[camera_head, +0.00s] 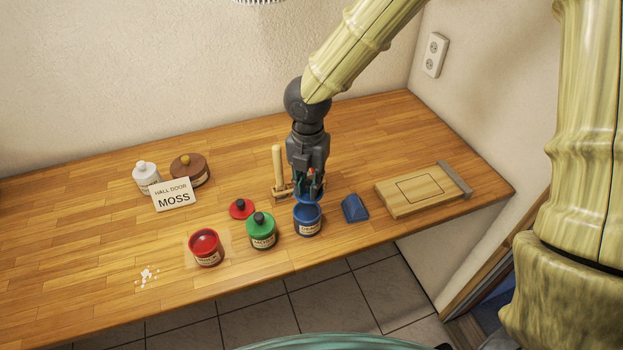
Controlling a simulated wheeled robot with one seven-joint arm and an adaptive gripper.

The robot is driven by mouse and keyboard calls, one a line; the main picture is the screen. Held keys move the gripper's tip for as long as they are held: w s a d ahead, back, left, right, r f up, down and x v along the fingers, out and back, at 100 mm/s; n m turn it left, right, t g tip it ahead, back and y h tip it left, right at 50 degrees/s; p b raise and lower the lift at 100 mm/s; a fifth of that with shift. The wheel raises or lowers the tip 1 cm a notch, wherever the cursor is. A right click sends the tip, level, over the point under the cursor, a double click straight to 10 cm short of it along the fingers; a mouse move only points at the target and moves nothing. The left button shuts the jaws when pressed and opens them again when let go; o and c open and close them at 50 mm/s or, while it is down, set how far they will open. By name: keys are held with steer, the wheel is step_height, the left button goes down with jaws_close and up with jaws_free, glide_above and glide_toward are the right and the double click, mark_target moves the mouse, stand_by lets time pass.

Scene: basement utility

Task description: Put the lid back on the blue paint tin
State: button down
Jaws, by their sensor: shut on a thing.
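The blue paint tin (307,226) stands upright near the front edge of the table, with a pale label. My gripper (309,186) points down just above it and is shut on the blue lid (308,199). The lid is largely hidden by the fingers. It is over the tin's mouth, and I cannot tell whether it touches the rim.
A green lidded tin (263,236), red tin (205,252) and red lid (241,209) are left of it. A wooden upright piece (277,163) stands behind. A blue wedge (355,208) and wooden board (415,193) are right. A "HALL DOOR MOSS" card (173,195) leans back left.

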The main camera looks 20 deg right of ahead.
mark_target(307, 192)
steer(key=shift+w+a+f+b, duration=0.1)
steer(key=shift+a+f+b, duration=0.15)
steer(key=shift+f+b, duration=0.3)
step_height(307, 192, down, 3)
steer(key=b, duration=0.3)
steer(key=shift+d+f+b, duration=0.1)
steer(key=shift+f+b, duration=0.25)
steer(key=shift+f, duration=0.6)
steer(key=shift+p, duration=0.8)
stand_by(0.4)
steer(key=shift+f+p, duration=0.15)
steer(key=shift+p, duration=0.5)
stand_by(1.5)
steer(key=c, duration=1.3)
jaws_free()
steer(key=shift+o, duration=0.5)
